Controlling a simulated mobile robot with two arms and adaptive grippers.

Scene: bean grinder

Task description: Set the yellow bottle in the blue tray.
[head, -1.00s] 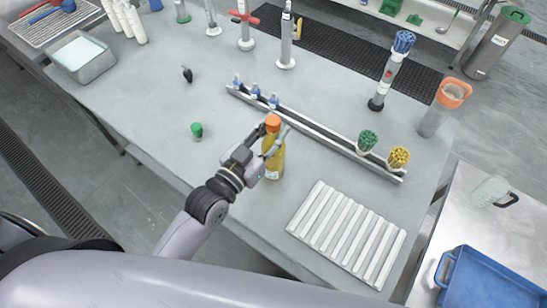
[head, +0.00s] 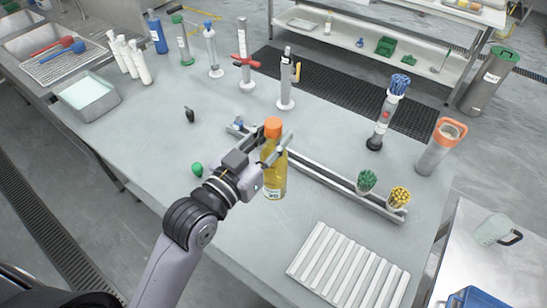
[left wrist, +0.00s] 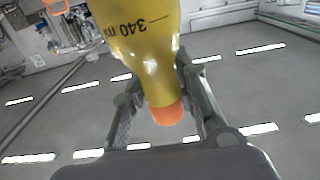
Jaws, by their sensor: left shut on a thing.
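The yellow bottle (head: 273,178) has an orange cap and stands roughly upright in my left gripper (head: 272,155). The gripper is shut around its upper part, and the bottle appears held above the grey table. In the left wrist view, the yellow bottle (left wrist: 145,45) sits between the two fingers of my left gripper (left wrist: 163,100), its orange cap towards the palm. The blue tray (head: 480,298) shows only as a corner at the bottom right edge of the head view, on a metal side table. My right gripper is out of view.
A white ribbed rack (head: 350,266) lies at the table's front right. A long metal rail (head: 325,180) runs behind the bottle, with cups of green and yellow sticks at its right end. A clear jug (head: 494,230) stands on the side table (head: 470,250).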

